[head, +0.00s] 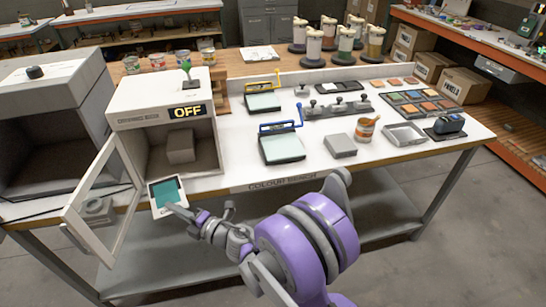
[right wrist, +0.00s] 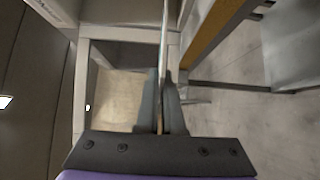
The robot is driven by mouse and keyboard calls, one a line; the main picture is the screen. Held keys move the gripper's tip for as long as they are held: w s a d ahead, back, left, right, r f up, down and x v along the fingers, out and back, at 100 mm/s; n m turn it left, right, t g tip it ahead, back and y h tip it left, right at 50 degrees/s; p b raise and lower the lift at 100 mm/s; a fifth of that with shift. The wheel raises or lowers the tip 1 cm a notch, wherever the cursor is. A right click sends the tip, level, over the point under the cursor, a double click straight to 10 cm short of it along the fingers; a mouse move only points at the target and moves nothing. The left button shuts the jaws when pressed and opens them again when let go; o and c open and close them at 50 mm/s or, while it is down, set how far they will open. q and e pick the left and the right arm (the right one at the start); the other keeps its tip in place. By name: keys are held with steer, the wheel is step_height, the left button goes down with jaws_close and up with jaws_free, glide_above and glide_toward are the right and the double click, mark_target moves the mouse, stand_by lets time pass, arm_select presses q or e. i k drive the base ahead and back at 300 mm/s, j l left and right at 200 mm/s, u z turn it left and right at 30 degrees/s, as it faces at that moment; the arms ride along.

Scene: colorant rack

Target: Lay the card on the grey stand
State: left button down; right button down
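The card (head: 167,194), white with a teal patch, is in front of the open cabinet, past the bench's front edge. My right gripper (head: 174,208) is shut on its lower edge. In the right wrist view the card (right wrist: 164,50) shows edge-on between the two fingers (right wrist: 161,105). A grey block that looks like the grey stand (head: 181,143) sits inside the white cabinet (head: 160,104) marked OFF, behind the card and apart from it. My left gripper is not in view.
The cabinet's framed door (head: 102,203) hangs open to the left of the card. Another grey block (head: 340,146), a blue-handled tool (head: 281,145) and an orange-marked cup (head: 366,128) stand on the white bench to the right. The cabinet floor around the block looks clear.

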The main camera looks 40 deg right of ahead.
mark_target(347, 150)
steer(key=k+z, duration=0.1)
steer(key=k, duration=0.5)
steer(key=z, duration=1.4)
steer(key=i+j+z, duration=0.3)
steer(key=j, duration=0.35)
steer(key=i+j, duration=0.7)
steer(key=i, duration=0.1)
